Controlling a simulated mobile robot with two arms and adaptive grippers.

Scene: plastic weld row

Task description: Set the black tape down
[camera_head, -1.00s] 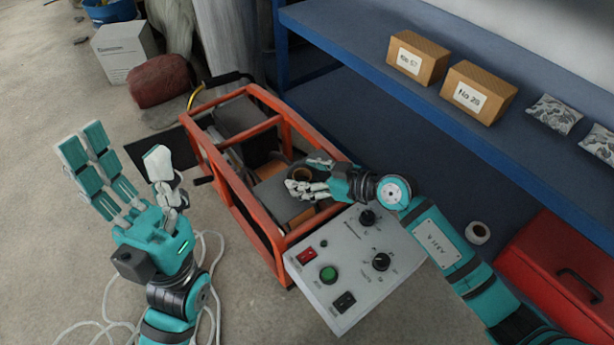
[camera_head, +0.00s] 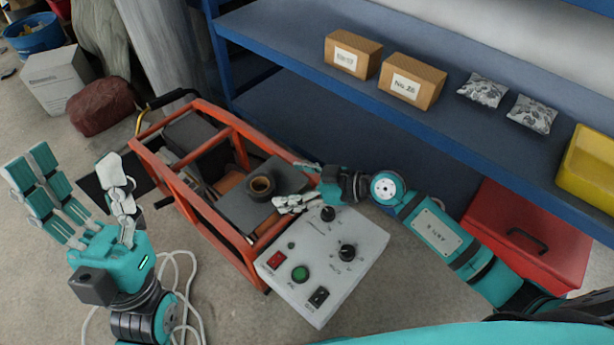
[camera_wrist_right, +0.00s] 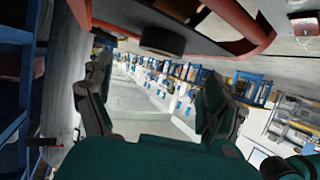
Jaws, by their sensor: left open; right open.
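The black tape (camera_head: 261,187) is a dark roll with a brown core. It rests on a flat grey surface inside the orange-framed machine (camera_head: 189,206). It also shows as a dark roll at the top of the right wrist view (camera_wrist_right: 162,40). My right gripper (camera_head: 297,186) is open and empty, just to the right of the tape and apart from it. In the right wrist view its fingers are spread, with nothing between them. My left gripper (camera_head: 82,188) is open and empty, raised over the floor to the left of the machine.
A grey control panel (camera_head: 322,265) with knobs and buttons sits at the machine's front. A blue shelf (camera_head: 300,70) holds two cardboard boxes (camera_head: 352,55), silver packets (camera_head: 483,90) and a yellow bin (camera_head: 590,168). A red toolbox (camera_head: 525,235) stands at right. White cable lies on the floor.

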